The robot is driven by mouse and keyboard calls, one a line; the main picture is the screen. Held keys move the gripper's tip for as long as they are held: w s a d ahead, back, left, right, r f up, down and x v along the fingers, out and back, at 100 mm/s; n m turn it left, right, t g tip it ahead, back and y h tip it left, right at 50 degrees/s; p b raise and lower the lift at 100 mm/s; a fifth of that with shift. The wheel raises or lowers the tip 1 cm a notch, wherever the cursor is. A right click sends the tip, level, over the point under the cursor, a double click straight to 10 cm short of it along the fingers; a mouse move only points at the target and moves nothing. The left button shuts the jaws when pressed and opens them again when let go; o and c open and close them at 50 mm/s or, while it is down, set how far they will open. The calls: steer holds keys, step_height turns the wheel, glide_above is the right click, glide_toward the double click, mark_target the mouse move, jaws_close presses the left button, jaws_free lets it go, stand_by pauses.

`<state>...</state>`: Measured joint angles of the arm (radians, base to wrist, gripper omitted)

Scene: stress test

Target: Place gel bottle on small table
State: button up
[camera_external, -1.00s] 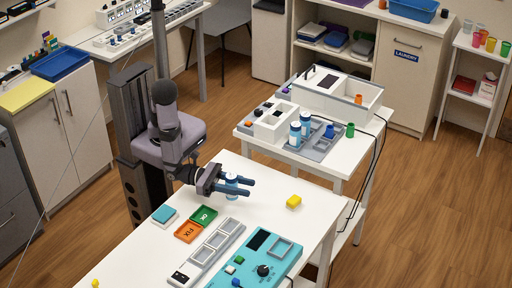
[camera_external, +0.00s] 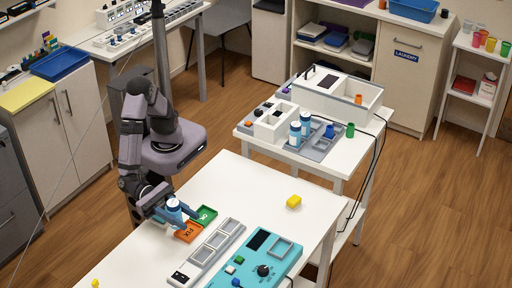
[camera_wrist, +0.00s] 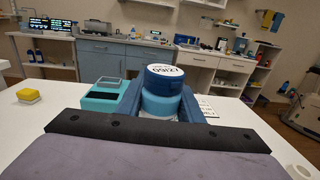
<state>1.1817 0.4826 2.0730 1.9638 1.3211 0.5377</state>
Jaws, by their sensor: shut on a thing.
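My gripper (camera_external: 176,214) is shut on a blue-capped bottle (camera_external: 174,206), which it holds upright over the left part of the near white table. In the wrist view the bottle (camera_wrist: 165,80) stands between the blue fingers, its round white-labelled cap on top. The lower part of the bottle is hidden by my gripper. I cannot tell whether it touches the surface below. Two similar blue and white bottles (camera_external: 300,130) stand on a grey tray on the smaller white table (camera_external: 335,170) further back.
Close to my gripper lie the orange FIX tray (camera_external: 188,232) and green OK tray (camera_external: 205,215). A grey tray row (camera_external: 216,246), teal device (camera_external: 262,262) and yellow block (camera_external: 293,202) are on the near table (camera_external: 245,185). A white side stand (camera_external: 478,70) is far right.

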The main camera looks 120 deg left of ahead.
steer(key=shift+d+f, duration=0.1)
steer(key=shift+f, duration=5.45)
steer(key=shift+f, duration=0.15)
steer(key=o, duration=1.2)
steer(key=shift+r, duration=0.25)
steer(key=s, duration=0.4)
steer(key=s+b, duration=0.1)
steer(key=s, duration=0.3)
steer(key=s+a, duration=0.1)
steer(key=s, duration=0.3)
steer(key=shift+f, duration=0.1)
steer(key=c, duration=0.3)
